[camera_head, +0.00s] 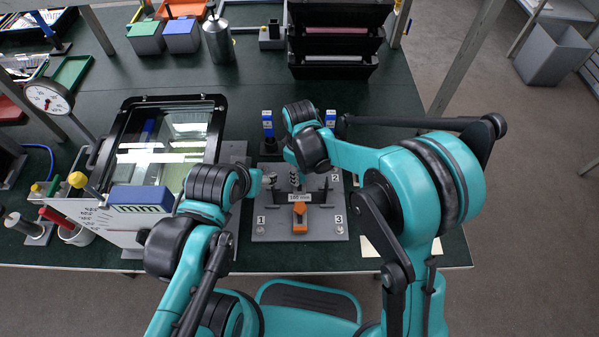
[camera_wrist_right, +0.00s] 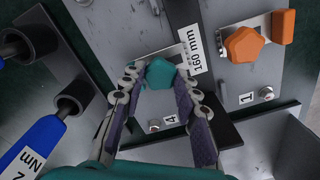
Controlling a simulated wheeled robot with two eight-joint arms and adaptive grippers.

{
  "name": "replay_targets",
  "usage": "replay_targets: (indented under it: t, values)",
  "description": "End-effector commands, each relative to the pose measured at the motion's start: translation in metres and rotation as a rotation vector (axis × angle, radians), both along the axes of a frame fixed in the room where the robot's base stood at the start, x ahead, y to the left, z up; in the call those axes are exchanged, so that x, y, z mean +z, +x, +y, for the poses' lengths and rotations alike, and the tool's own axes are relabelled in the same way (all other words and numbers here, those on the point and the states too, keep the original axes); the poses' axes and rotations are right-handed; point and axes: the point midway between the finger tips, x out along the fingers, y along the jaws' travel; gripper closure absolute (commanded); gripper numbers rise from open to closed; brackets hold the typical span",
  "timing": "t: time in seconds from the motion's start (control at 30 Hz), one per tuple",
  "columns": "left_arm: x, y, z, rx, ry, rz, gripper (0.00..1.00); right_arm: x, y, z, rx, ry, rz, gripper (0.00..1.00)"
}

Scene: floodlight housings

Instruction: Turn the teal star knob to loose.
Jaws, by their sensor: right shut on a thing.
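The teal star knob (camera_wrist_right: 160,73) sits on the grey fixture plate in the right wrist view, below the "160 mm" label. My right gripper (camera_wrist_right: 159,80) has a finger on each side of the knob and is shut on it. In the head view my right gripper (camera_head: 297,180) points down over the fixture plate (camera_head: 285,232), and its wrist hides the teal knob. My left gripper (camera_head: 267,181) is close beside it on the left, mostly hidden by its own wrist, so its jaws cannot be judged.
An orange knob (camera_wrist_right: 243,46) and an orange block (camera_wrist_right: 283,26) are close to the teal knob. Blue-handled tools (camera_wrist_right: 35,148) stand beside the plate. The bench (camera_head: 390,90) is clear at back right.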

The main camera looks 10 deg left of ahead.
Motion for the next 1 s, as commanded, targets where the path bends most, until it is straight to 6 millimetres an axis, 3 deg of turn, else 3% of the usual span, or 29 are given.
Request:
replay_targets:
  t: [0.7,0.73,0.8,1.0]
  values:
    - [0.0001,0.0,0.0,0.0,0.0,0.0,0.45,-0.0001,0.0001,0.0001,0.076,0.0,0.0,0.98]
    - [0.0001,0.0,0.0,0.0,0.0,0.0,0.45,-0.0001,0.0001,0.0001,0.076,0.0,0.0,0.64]
    - [0.0001,0.0,0.0,0.0,0.0,0.0,0.45,-0.0001,0.0001,0.0001,0.076,0.0,0.0,0.48]
    - [0.0001,-0.0001,0.0,0.0,0.0,0.0,0.45,-0.0001,0.0,0.0,0.076,0.0,0.0,0.48]
